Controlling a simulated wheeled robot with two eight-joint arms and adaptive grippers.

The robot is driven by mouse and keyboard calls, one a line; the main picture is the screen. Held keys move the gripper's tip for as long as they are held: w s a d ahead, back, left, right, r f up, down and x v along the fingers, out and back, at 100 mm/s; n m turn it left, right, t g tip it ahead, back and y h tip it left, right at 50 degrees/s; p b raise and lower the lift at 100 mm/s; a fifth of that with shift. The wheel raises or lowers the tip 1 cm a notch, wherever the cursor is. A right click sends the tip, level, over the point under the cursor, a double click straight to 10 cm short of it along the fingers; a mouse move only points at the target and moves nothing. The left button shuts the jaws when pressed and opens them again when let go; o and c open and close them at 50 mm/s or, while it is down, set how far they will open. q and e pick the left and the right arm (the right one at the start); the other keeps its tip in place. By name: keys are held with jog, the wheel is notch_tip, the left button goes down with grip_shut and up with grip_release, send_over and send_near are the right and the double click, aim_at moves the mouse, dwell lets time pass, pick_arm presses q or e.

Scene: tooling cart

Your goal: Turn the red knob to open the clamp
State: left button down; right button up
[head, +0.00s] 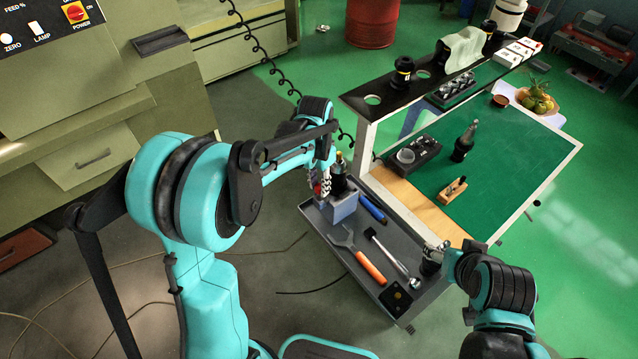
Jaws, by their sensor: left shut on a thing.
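The clamp is a grey-blue block (343,208) on the far left part of the cart's lower tray. A black tool holder (340,181) stands upright in it. The red knob (317,188) shows as a small red patch on the left side of the clamp, mostly hidden by my gripper. My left gripper (324,184) comes down from above at the knob and is shut on it. My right gripper (432,261) is low over the right edge of the tray, away from the clamp. Its fingers are too small and dark to read.
The grey tray (335,236) also holds a blue-handled tool (371,208), an orange-handled tool (370,267), a hammer-like tool (388,249) and a black square piece (396,297). The shelf post (364,150) and green cart top (500,190) stand right of the clamp.

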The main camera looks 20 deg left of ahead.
aim_at(318, 186)
pick_arm(q)
jog(key=c, duration=1.5)
grip_release()
jog(key=shift+c, duration=0.2)
jog(key=shift+r, duration=0.15)
notch_tip(318, 186, up, 12)
jog(key=shift+a, duration=0.25)
jog(key=shift+w, duration=0.1)
jog(key=s+a+f+n+t+b, duration=0.1)
jog(key=s+f+n+t+b, duration=0.2)
jog(key=s+f, duration=0.2)
jog(key=s+a+f+n+t+b, duration=0.1)
jog(key=s+f+t+b, duration=0.3)
jog(key=s, duration=0.8)
jog(key=shift+s+a+f+n+y, duration=0.3)
jog(key=shift+f+n, duration=0.45)
jog(key=shift+n, duration=0.15)
